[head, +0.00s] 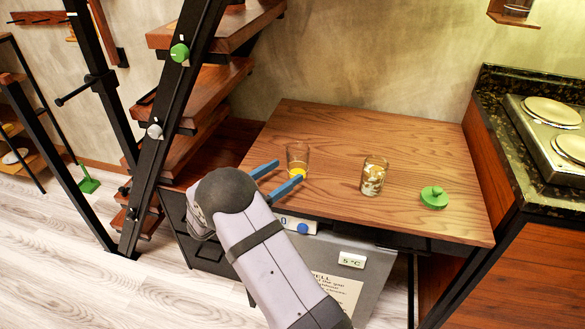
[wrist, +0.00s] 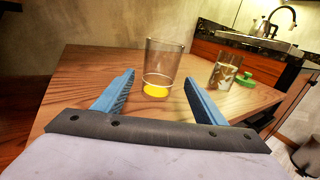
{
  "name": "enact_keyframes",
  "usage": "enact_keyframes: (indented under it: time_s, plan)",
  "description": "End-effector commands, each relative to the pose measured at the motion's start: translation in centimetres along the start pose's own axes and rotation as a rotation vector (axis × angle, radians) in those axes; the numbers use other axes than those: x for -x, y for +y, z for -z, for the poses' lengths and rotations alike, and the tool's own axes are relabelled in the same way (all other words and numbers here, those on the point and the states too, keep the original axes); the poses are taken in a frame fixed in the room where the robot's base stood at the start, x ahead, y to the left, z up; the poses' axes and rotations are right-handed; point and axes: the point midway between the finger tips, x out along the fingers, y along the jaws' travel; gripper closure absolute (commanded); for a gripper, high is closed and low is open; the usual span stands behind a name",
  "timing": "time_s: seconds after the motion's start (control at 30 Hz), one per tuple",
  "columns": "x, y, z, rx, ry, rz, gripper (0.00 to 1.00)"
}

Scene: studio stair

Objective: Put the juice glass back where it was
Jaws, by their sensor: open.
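The juice glass (head: 297,160) stands upright on the wooden table (head: 405,141), near its left front part. It is clear, with a little yellow juice at the bottom. In the wrist view the glass (wrist: 163,66) stands between and just beyond the blue fingers. My gripper (head: 277,177) is open, with its two blue fingers on either side of the near side of the glass. I cannot tell whether either finger touches it. In the wrist view my gripper (wrist: 157,92) is empty between its fingers.
A patterned glass (head: 374,176) stands to the right on the table. A green knobbed lid (head: 434,197) lies farther right. Stair treads (head: 207,92) and a black rail rise at the left. A stove (head: 553,120) is at the right. The table's back is clear.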

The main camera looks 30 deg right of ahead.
Motion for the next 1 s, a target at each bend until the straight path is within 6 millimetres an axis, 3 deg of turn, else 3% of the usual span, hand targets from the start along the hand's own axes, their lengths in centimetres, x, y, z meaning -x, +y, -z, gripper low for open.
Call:
enact_keyframes:
  time_s: [0.2, 0.4, 1.0]
  plan:
    - [3.5, 0.1, 0.0, 0.0, 0.0, -0.003, 0.35]
    - [5.1, 0.0, 0.0, 0.0, 0.0, 0.0, 0.35]
    - [5.2, -0.4, -0.3, -0.006, 0.013, 0.01, 0.35]
